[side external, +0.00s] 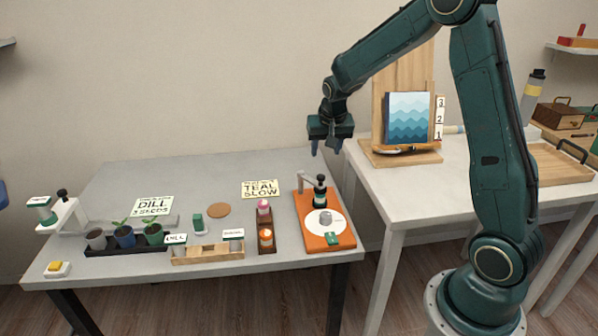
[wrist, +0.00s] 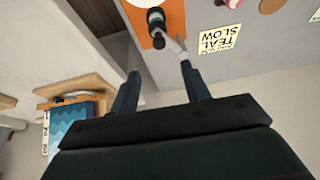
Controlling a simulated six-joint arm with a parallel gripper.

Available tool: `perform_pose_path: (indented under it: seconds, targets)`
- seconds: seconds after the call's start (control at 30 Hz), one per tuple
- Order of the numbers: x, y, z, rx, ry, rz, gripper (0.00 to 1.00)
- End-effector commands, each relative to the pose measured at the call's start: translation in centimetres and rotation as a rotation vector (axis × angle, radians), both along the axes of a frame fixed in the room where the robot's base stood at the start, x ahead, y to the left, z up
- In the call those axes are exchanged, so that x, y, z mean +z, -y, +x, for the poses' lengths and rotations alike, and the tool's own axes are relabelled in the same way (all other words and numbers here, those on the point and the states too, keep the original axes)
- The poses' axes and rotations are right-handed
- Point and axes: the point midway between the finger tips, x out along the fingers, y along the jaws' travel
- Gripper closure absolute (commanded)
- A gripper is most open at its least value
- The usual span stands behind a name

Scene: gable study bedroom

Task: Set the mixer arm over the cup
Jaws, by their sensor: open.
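The mixer stands on an orange base (side external: 343,240) at the right end of the grey table. Its pale arm (side external: 306,181) carries a dark green and black head (side external: 320,190). A small grey cup (side external: 325,218) stands on the white disc (side external: 313,226) of that base. The head shows just behind the cup in the side view; I cannot tell the exact gap. My gripper (side external: 326,150) is open and empty, above and behind the mixer. In the wrist view the mixer head (wrist: 156,18) and arm (wrist: 175,46) lie beyond my open fingers (wrist: 160,69); the cup does not show.
A "TEAL SLOW" card (side external: 261,188) lies left of the mixer. A wooden holder (side external: 266,245) with a candle-like item and a pink-topped item stands beside the base. Pots, labels and a white press-like device fill the left. A white table (side external: 400,205) with an easel stands right.

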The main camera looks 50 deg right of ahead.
Motion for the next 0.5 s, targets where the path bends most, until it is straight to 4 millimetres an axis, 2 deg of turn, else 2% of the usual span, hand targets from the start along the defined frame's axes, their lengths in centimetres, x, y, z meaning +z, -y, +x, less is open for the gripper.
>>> perform_pose_path:
  seconds: [0.2, 0.5]
  targets:
    - [1.8, -0.5, -0.5, 0.0, 0.001, -0.001, 0.53]
    - [2.2, -0.6, -0.6, 0.0, 0.0, 0.0, 0.53]
